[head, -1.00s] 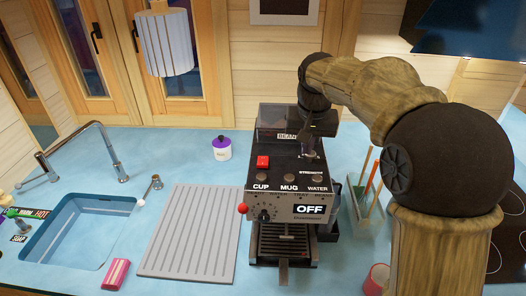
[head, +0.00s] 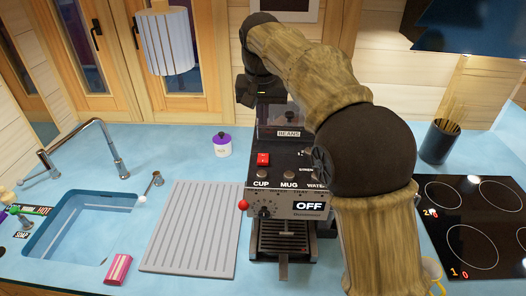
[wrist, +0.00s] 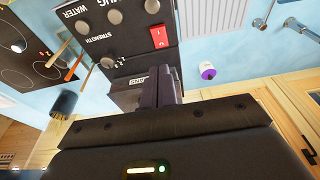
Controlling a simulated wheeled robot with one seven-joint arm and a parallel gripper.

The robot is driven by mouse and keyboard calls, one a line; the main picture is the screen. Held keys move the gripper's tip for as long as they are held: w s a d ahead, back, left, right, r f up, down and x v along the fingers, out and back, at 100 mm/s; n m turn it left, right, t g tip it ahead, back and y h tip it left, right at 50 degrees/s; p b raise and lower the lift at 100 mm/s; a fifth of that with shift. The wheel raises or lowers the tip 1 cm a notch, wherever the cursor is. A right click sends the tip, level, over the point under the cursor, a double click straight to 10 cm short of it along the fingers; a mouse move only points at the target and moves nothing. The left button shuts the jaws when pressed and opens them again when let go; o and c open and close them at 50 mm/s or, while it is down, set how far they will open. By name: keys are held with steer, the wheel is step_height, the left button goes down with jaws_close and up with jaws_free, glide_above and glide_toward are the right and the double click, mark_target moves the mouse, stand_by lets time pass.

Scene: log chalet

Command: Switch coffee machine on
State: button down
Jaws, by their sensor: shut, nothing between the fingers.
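The coffee machine (head: 286,206) stands on the blue counter, and its display (head: 309,206) reads OFF. A red switch (head: 263,159) sits on its top panel above the CUP knob; it also shows in the wrist view (wrist: 158,38). The beans box (head: 288,133) is behind the panel. My gripper (wrist: 168,76) is shut and empty, above the beans end of the machine and apart from the red switch. In the head view my arm covers the right side of the machine.
A grooved drainboard (head: 190,230) and a sink (head: 80,230) lie to the left. A purple-lidded jar (head: 222,148) stands behind the drainboard. A hob (head: 475,225) is at the right, with a dark utensil pot (head: 440,142) behind it. A striped lamp (head: 165,42) hangs above.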

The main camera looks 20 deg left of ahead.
mark_target(263, 161)
steer(key=p+x, duration=0.1)
steer(key=x, duration=0.3)
steer(key=s+p+x, duration=0.1)
steer(key=x, duration=0.3)
steer(key=p+x, duration=0.1)
steer(key=x, duration=0.3)
steer(key=shift+s+d+f, duration=0.2)
steer(key=shift+f, duration=0.2)
steer(key=shift+f, duration=0.15)
steer(key=b, duration=0.1)
steer(key=f+t+b, duration=0.1)
steer(key=b, duration=0.1)
steer(key=shift+s+b, duration=0.25)
steer(key=shift+b, duration=0.05)
steer(key=shift+r, duration=0.25)
steer(key=shift+w+r, duration=0.1)
steer(key=shift+w, duration=0.05)
steer(key=shift+w+r+p, duration=0.15)
steer(key=shift+w+p, duration=0.15)
steer(key=shift+p, duration=0.35)
steer(key=shift+w+a, duration=0.15)
steer(key=shift+w, duration=0.15)
